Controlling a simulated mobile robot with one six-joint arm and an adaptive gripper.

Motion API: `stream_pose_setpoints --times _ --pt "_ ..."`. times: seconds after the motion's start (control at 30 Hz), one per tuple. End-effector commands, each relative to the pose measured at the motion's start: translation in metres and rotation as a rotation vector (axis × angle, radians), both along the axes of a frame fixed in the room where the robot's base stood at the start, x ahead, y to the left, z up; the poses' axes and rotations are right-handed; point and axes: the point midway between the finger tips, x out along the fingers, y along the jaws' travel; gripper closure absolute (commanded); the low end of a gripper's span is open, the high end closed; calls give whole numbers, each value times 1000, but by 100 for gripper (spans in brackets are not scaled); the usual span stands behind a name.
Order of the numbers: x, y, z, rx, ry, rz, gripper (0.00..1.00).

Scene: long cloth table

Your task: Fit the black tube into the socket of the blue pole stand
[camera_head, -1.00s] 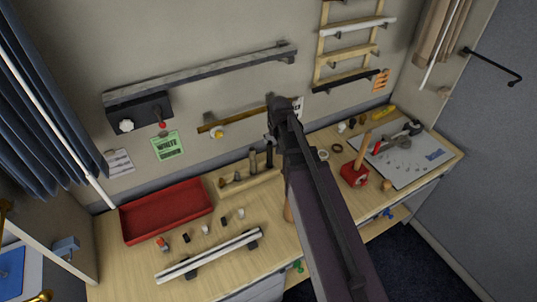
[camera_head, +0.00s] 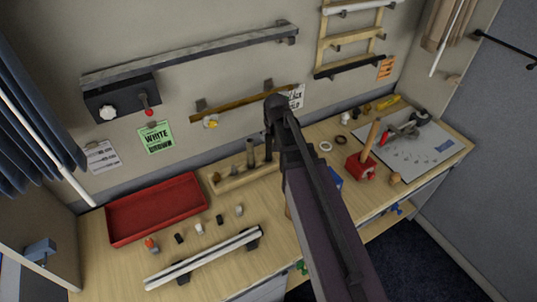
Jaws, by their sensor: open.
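A black tube (camera_head: 345,73) lies across the lowest pegs of the wooden wall rack, below a white tube (camera_head: 360,6) on a higher rung. A blue patch (camera_head: 336,180) shows just right of my arm on the table; it may be the blue pole stand, mostly hidden behind the arm, and its socket cannot be seen. My gripper (camera_head: 274,108) is at the far end of the arm, in front of the wall and above the back of the table, left of and lower than the black tube. It is open and apart from the tube; its fingers are hard to make out.
A red stand (camera_head: 358,170) holds a wooden pole upright. A red tray (camera_head: 109,216), a wooden block rack (camera_head: 219,188) with upright pieces and a white bar (camera_head: 205,259) are on the left. A grey board (camera_head: 423,172) with tools lies right. Wall shelves are behind the gripper.

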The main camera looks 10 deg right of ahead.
Motion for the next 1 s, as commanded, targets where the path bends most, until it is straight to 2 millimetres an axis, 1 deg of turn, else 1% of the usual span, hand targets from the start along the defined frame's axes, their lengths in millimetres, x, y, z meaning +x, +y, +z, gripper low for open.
stream_pose_setpoints --times 0.03,0.1,0.3,0.5,0.7,1.0 --pt "0 0 -19 0 0 0 15" --pt "0 0 -31 0 0 0 15" --pt "0 0 -63 0 0 0 15" --pt "0 0 -89 0 0 0 15" --pt "0 0 -102 0 0 0 15" --pt "0 0 -104 0 0 -1 15"
